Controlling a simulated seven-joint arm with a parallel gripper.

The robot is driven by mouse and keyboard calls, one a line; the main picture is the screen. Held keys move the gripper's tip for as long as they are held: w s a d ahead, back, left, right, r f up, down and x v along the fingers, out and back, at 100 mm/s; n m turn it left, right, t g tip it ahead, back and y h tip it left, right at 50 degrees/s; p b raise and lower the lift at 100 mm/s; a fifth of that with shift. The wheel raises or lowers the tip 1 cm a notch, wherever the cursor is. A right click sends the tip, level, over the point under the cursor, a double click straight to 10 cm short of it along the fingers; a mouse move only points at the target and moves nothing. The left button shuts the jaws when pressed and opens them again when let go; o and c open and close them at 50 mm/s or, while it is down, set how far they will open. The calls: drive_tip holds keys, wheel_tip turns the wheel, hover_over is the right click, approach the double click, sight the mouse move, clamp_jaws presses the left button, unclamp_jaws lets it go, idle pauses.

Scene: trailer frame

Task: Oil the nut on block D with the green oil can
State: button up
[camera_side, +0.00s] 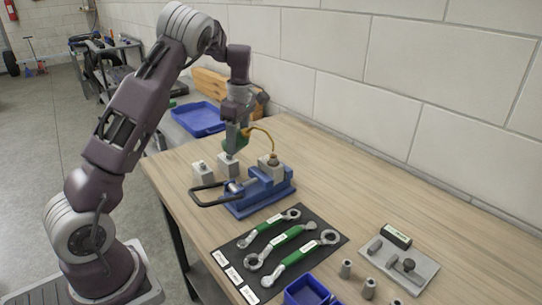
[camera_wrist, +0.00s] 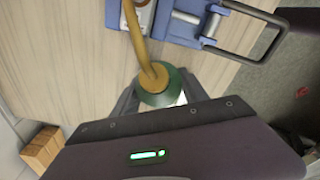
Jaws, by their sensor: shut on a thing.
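The can's curved brass spout (camera_side: 268,135) reaches right and down to the top of a grey block (camera_side: 265,172) clamped in the vise (camera_side: 240,205). I cannot tell whether the tip touches the nut (camera_side: 273,160) on that block. In the wrist view the can (camera_wrist: 160,88) sits between the fingers, and its spout (camera_wrist: 143,45) partly covers the block. No letter is legible on any block.
Two more grey blocks (camera_side: 203,172) (camera_side: 226,172) stand left of the vise, close under the can. A black mat (camera_side: 238,243) with green-handled wrenches lies in front. A blue tray (camera_side: 198,118) is behind. The bench's right back is clear beside the wall.

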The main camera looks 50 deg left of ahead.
sight(238, 129)
drive_tip(key=shift+r, duration=0.1)
wheel_tip(238, 129, up, 2)
drive_tip(key=h, duration=0.1)
drive_tip(key=t+h, duration=0.1)
drive_tip(key=h, duration=0.1)
drive_tip(key=shift+a+r+t, duration=0.1)
drive_tip(key=shift+r+t, duration=0.15)
drive_tip(key=shift+t, duration=0.05)
drive_tip(key=shift+r+t+h, duration=0.4)
drive_tip(key=shift+r+h, duration=0.3)
drive_tip(key=shift+h, duration=0.1)
drive_tip(key=shift+r+t+h, duration=0.6)
drive_tip(key=shift+r+h, duration=0.9)
drive_tip(key=shift+h, duration=0.1)
